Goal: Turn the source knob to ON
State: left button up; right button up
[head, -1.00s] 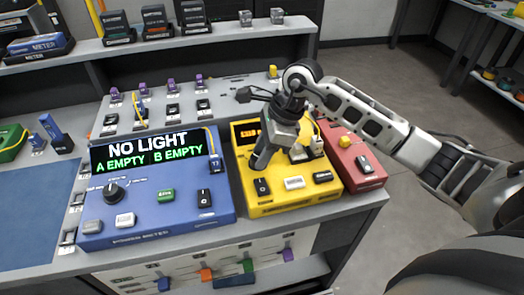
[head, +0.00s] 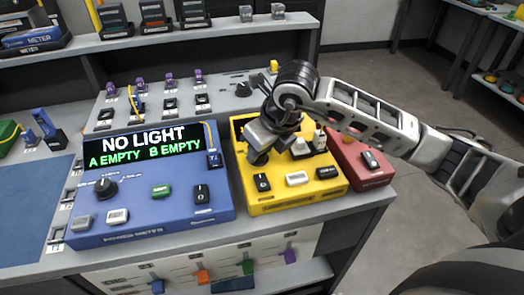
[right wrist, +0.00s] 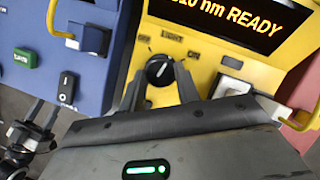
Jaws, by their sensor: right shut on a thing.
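The source is a yellow box (head: 283,207) on the bench, right of the blue power meter. Its knob (right wrist: 160,72) is black with a white pointer line and shows in the right wrist view, below small printed labels, one reading LIGHT. The pointer tilts to the upper right. My right gripper (right wrist: 161,84) is shut on the knob, one finger on each side. In the head view my right gripper (head: 258,157) covers the knob. The source's display (right wrist: 228,20) ends in "nm READY". My left gripper is out of view.
The blue power meter (head: 135,212) reads NO LIGHT, A EMPTY, B EMPTY. A red box (head: 362,165) stands close on the source's right. White and dark connectors (head: 301,147) sit on the source beside my gripper. A shelf runs behind.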

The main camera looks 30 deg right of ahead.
jog(key=m, duration=0.1)
jog(key=m+h+b, duration=0.1)
jog(key=m, duration=0.1)
jog(key=m+h, duration=0.1)
jog(key=m, duration=0.1)
jog(key=shift+a+b, duration=0.25)
jog(key=shift+b, duration=0.15)
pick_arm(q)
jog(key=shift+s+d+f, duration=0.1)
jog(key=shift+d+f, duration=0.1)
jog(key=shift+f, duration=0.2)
pick_arm(e)
jog(key=shift+m, duration=0.4)
jog(key=o, duration=1)
jog(key=shift+r, duration=0.15)
